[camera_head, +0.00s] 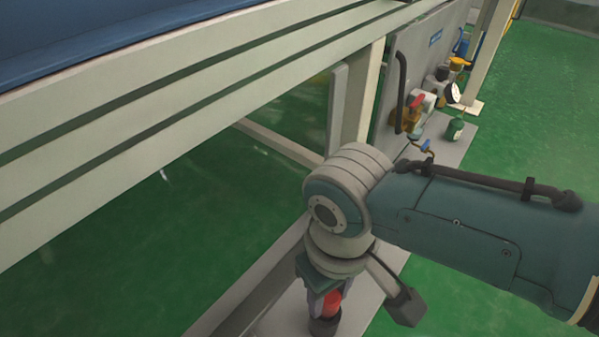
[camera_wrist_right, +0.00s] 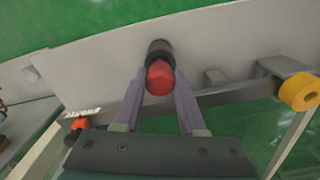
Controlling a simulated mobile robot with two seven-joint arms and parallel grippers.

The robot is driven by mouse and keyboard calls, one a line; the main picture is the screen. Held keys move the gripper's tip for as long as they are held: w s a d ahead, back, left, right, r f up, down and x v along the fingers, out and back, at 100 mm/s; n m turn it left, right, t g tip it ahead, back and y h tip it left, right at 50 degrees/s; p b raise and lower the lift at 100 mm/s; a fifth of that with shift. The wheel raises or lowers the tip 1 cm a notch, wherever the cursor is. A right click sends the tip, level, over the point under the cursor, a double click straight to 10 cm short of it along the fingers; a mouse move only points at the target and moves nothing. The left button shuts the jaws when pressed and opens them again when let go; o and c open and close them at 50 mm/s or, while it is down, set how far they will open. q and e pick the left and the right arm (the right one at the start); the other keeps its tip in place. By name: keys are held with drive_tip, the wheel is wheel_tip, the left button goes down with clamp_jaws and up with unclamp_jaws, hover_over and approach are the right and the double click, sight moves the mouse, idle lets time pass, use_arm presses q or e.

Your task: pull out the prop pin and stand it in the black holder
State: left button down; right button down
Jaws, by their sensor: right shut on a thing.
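The prop pin shows as a red grip (camera_head: 331,302), also seen in the right wrist view (camera_wrist_right: 158,79). My right gripper (camera_head: 324,306) points down with its two grey-purple fingers shut around the red grip; the fingers show in the wrist view too (camera_wrist_right: 159,82). The round black holder (camera_head: 323,327) is directly below the red grip, on the pale grey plate, and it also shows in the wrist view (camera_wrist_right: 159,47). The red grip lines up with the holder's mouth. The pin's lower end is hidden, so I cannot tell how deep it sits. My left gripper is out of view.
A cream post (camera_head: 363,95) stands behind my wrist. Valves and a gauge (camera_head: 453,92) are at the upper right. A yellow knob (camera_wrist_right: 299,92) is at the wrist view's right.

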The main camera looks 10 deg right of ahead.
drive_tip(key=shift+f+b, duration=0.3)
drive_tip(key=shift+f, duration=0.15)
drive_tip(key=shift+c, duration=2)
unclamp_jaws()
drive_tip(key=shift+r, duration=0.15)
wheel_tip(320, 180, up, 10)
drive_tip(key=p, duration=0.7)
